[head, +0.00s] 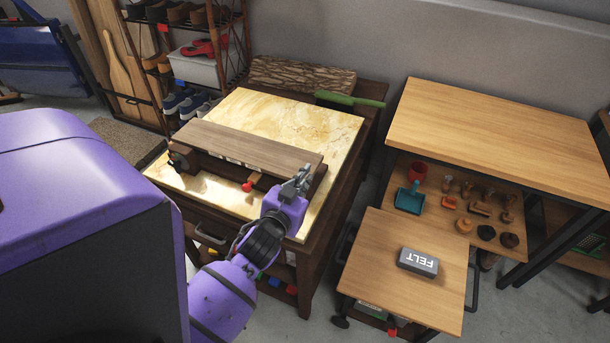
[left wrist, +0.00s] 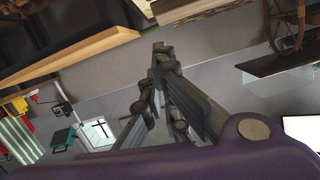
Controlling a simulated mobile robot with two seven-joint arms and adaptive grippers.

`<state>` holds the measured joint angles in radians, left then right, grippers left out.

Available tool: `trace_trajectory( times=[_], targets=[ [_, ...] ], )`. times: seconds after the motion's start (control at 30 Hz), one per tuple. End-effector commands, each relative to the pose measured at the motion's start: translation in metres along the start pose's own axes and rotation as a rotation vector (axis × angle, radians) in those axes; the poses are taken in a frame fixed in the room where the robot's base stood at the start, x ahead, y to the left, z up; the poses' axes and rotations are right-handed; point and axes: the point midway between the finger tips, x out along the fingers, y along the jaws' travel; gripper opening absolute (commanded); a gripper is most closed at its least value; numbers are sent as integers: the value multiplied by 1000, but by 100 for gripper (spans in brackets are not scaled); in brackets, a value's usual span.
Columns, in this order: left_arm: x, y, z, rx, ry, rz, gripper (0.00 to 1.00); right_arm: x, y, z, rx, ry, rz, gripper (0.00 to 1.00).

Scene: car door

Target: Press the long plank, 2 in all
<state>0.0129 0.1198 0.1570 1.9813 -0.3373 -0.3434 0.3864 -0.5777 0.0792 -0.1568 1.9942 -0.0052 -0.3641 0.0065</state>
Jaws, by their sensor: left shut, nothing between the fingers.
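The long brown plank (head: 250,147) lies across a dark wooden fixture on a bench with a yellow marbled top (head: 320,117). A small red-tipped part (head: 248,186) sticks out below the plank's front edge. My left gripper (head: 302,172) is at the plank's right end, in front of it in the head view; I cannot tell whether they touch. Its fingers also show in the left wrist view (left wrist: 160,52), closed together at the tips with nothing between them. My right gripper is in neither view.
A green-handled brush (head: 350,100) and a bark-covered log (head: 302,77) lie behind the bench top. To the right stand a taller wooden table (head: 500,125) and a low cart (head: 400,285) with a grey FELT block (head: 418,262). A shoe rack stands at the back left.

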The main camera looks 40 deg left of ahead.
Motion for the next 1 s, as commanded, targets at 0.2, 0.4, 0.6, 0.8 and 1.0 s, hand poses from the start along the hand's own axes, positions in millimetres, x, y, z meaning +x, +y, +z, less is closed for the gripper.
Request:
trace_trajectory(
  times=[0.2, 0.4, 0.6, 0.8, 1.0],
  targets=[
    [0, 0, 0, 0, 0, 0, 0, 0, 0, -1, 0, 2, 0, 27],
    [0, 0, 0, 0, 0, 0, 0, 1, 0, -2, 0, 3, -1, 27],
    [-15, 6, 20, 9, -47, 19, 0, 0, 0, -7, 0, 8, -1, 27],
    [-86, 31, 95, 34, -228, 103, 0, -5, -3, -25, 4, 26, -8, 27],
    [-184, 64, 168, 41, -428, 204, 0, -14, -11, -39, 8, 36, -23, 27]
  ],
)
